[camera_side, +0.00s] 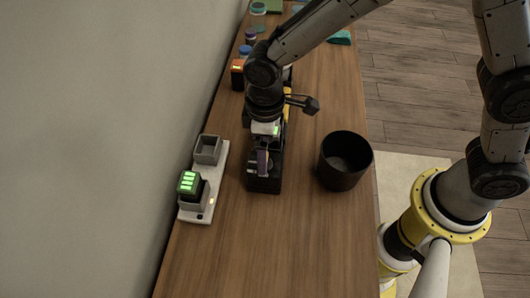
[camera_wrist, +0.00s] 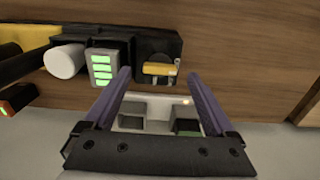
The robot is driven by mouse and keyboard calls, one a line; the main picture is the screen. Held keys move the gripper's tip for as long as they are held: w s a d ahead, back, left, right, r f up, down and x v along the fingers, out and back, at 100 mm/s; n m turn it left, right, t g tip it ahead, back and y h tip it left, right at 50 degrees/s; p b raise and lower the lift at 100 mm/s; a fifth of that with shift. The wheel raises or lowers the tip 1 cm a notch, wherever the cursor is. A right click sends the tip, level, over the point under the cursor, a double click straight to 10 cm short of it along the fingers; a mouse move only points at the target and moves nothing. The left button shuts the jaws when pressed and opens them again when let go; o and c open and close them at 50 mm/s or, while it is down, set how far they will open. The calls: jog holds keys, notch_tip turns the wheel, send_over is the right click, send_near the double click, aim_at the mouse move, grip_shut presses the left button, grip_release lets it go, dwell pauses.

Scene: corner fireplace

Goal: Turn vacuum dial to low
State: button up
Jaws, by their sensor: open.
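The vacuum is a black body (camera_side: 264,185) with yellow parts lying on the wooden table, partly hidden under my arm in the side view. In the wrist view its black housing (camera_wrist: 132,48) runs along the top left. An orange-yellow bar, apparently the dial (camera_wrist: 158,69), sits in a recess at its right end. A battery with green bars (camera_wrist: 101,66) is set in the body left of the dial. My gripper (camera_wrist: 154,74) is open, its two purple fingers on either side of the dial in the picture; I cannot tell if they touch the vacuum. It points down over the vacuum in the side view (camera_side: 262,163).
A white charger (camera_side: 203,212) with two grey sockets stands left of the vacuum by the wall, one holding a green-lit battery (camera_side: 189,183). Small jars (camera_side: 250,37) stand farther back. The table's front is clear.

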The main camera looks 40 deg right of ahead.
jog(key=shift+f, duration=1.2)
jog(key=c, duration=1.4)
jog(key=shift+r+m, duration=0.1)
jog(key=shift+m, duration=0.2)
jog(key=m, duration=0.4)
jog(key=shift+m, duration=2)
